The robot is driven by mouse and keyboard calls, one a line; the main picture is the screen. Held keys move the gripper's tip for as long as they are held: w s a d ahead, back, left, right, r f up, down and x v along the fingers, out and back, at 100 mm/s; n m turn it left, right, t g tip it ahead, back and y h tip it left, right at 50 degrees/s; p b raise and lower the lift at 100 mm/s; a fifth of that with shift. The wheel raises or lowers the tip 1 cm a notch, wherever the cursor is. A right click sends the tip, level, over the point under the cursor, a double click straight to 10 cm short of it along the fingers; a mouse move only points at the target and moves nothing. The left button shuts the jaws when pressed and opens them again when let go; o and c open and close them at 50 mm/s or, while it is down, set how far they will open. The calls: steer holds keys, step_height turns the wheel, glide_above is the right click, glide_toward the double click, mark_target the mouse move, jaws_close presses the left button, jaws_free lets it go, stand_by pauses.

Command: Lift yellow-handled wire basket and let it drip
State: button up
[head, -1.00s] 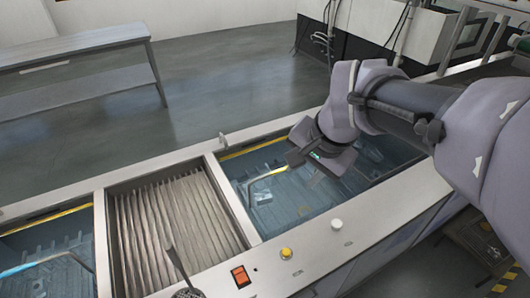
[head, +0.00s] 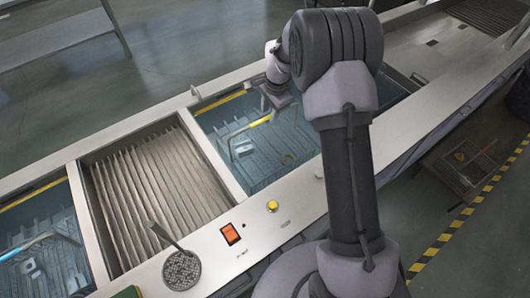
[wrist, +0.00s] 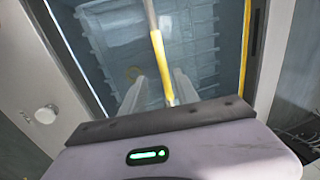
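The yellow handle (head: 249,128) stands over the blue tank (head: 222,101) in the head view, on a pale bent rod. Its yellow grip also runs down the middle of the wrist view (wrist: 159,62). The basket below is hard to tell from the ribbed tank floor. My gripper (head: 267,110) is over the tank at the far end of the grip. In the wrist view my gripper (wrist: 156,88) is open, its two pale fingers apart with the grip's near end between them. I cannot tell whether either finger touches it.
A ribbed drain bay (head: 160,180) lies left of the tank. Beyond it is another tank with a blue handle (head: 25,248). A yellow button (head: 272,206), a red switch (head: 230,234) and a round perforated strainer (head: 182,270) sit on the front rim.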

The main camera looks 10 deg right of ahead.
steer(key=f, duration=0.1)
steer(key=w+f+b, duration=0.1)
steer(key=f, duration=0.3)
steer(key=shift+w+a+b, duration=0.3)
steer(key=shift+w+a, duration=0.05)
steer(key=shift+r, duration=0.2)
steer(key=shift+c, duration=0.9)
jaws_close()
step_height(320, 180, up, 13)
steer(key=p, duration=0.5)
step_height(320, 180, up, 10)
steer(key=p, duration=0.7)
glide_above(267, 117)
steer(key=shift+w, duration=0.15)
